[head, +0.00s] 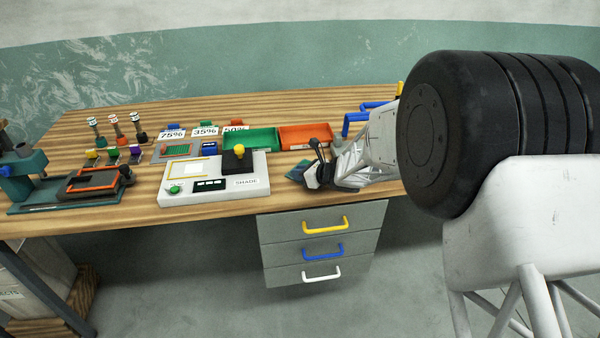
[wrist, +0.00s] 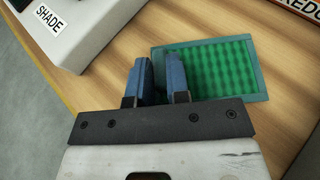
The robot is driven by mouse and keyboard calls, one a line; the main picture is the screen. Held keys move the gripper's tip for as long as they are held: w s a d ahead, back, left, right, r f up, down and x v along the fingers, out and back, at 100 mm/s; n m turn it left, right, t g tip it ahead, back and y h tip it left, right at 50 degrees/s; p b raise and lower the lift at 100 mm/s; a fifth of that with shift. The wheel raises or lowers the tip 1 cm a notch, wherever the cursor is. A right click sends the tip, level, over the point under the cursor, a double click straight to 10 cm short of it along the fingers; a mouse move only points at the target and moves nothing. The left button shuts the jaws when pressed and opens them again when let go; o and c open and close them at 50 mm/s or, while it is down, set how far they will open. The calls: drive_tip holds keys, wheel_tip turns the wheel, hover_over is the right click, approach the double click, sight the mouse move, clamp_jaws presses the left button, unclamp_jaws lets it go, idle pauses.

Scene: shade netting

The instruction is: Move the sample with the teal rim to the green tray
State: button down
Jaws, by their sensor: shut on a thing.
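The sample with the teal rim (wrist: 257,64) has green mesh inside its rectangular frame. In the head view its teal part (head: 297,170) shows at my gripper (head: 312,172), near the table's front right. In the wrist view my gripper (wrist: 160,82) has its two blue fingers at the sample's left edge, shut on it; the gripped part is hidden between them. I cannot tell whether the sample touches the table or hangs just above it. The green tray (head: 262,151) stands further back, left of the orange tray, its floor looking empty.
The white SHADE device (head: 215,191) with a yellow-knobbed lever lies left of my gripper. The orange tray (head: 305,148) adjoins the green one. A teal press with an orange frame (head: 95,184) is at far left. Some bare wood surrounds the sample.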

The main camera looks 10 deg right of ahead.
drive_tip(key=c, duration=1.1)
unclamp_jaws()
drive_tip(key=shift+r, duration=0.1)
drive_tip(key=shift+s+d+r, duration=0.25)
drive_tip(key=shift+s+d, duration=0.05)
drive_tip(key=shift+d, duration=0.05)
drive_tip(key=v, duration=1.1)
drive_tip(key=shift+r, duration=0.1)
